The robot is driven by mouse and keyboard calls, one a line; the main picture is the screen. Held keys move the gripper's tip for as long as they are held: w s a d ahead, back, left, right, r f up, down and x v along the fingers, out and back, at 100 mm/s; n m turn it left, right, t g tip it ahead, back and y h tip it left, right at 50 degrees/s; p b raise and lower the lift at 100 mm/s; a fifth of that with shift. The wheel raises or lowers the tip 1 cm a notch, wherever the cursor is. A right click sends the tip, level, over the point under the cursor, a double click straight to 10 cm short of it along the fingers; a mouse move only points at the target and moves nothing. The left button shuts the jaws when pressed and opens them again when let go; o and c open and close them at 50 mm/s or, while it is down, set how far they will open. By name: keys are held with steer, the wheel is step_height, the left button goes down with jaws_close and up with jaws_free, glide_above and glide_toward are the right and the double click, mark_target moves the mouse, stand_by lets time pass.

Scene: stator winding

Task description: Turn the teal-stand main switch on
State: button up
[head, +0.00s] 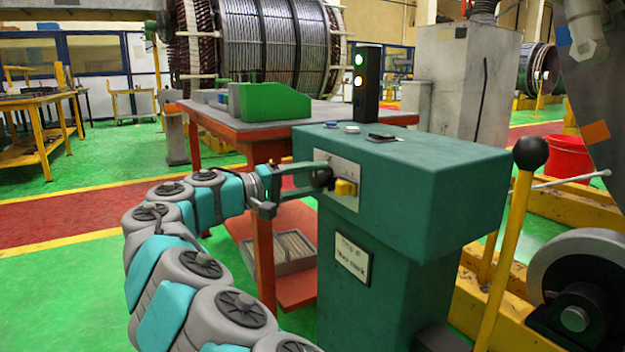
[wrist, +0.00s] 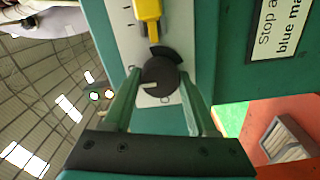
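The teal stand (head: 420,200) fills the middle right of the head view. Its light control panel (head: 340,202) faces left and carries a round black knob (head: 323,178) and a yellow part (head: 346,189). In the wrist view the black knob (wrist: 160,76) has a pale mark at its lower left, and the yellow part (wrist: 148,12) is above it. I cannot tell which position the knob is in. My gripper (head: 302,180) is at the panel. In the wrist view its two fingers (wrist: 160,90) stand apart on either side of the knob, with small gaps visible.
A label (head: 352,259) is on the stand's front. Small items (head: 383,137) lie on its top. Behind stands a red table (head: 225,124) with a green block (head: 272,102) and a black lamp box (head: 366,80) with lit lights. A black-knobbed yellow lever (head: 515,230) is at right.

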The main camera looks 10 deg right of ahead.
steer(key=o, duration=0.5)
steer(key=shift+c, duration=0.2)
steer(key=shift+a, duration=0.1)
steer(key=p+v, duration=0.1)
steer(key=v, duration=0.6)
steer(key=shift+a, duration=0.25)
steer(key=shift+s, duration=0.15)
